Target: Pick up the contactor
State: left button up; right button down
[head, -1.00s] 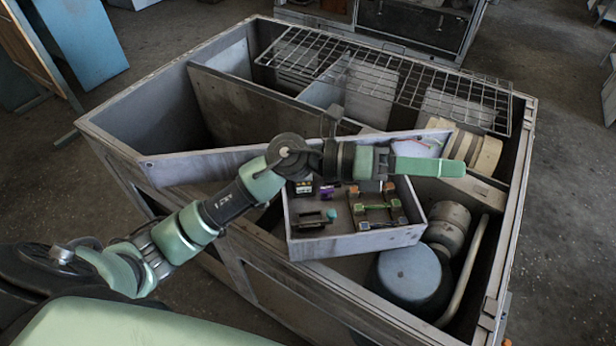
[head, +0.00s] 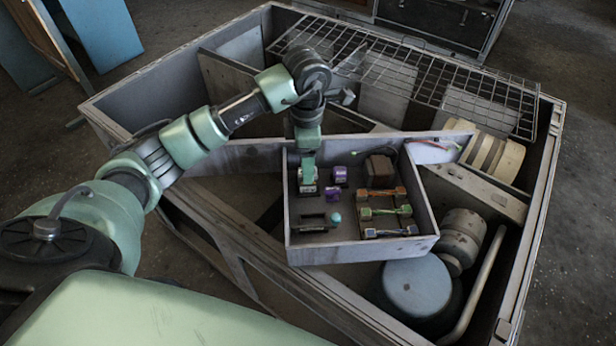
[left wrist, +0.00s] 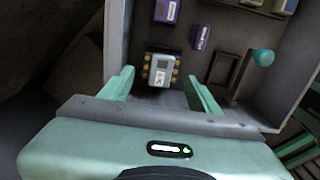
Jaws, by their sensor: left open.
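The contactor (left wrist: 161,70), a small grey block with a white label and brass terminals along its sides, stands in the left part of the open grey box. In the head view it (head: 308,188) is mostly hidden by my left gripper. My left gripper (left wrist: 160,77) is open and points down into the box. In the left wrist view its green fingers lie on either side of the contactor, apart from it. I cannot tell the height of the fingertips over it. My right gripper is in neither view.
The box (head: 350,252) also holds purple parts (head: 339,174), a brown block (head: 380,170), a black part with a teal knob (head: 335,216) and coloured fuse-like parts (head: 385,210). Its walls rise around the contactor. A wire grid (head: 420,75) covers the housing's far side.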

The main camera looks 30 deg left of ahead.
pick_arm(q)
notch_tip(320, 180, down, 4)
jog(key=shift+d+r+p, duration=0.1)
jog(key=shift+p, duration=0.6)
jog(key=shift+f, duration=0.45)
jog(key=c, duration=1)
jog(key=shift+c, duration=0.2)
jog(key=shift+w+r, duration=0.1)
notch_tip(320, 180, up, 8)
jog(key=shift+r+b, duration=0.15)
jog(key=shift+b, duration=0.75)
notch_tip(320, 180, up, 12)
jog(key=shift+f+p, duration=0.25)
jog(key=shift+p, duration=0.05)
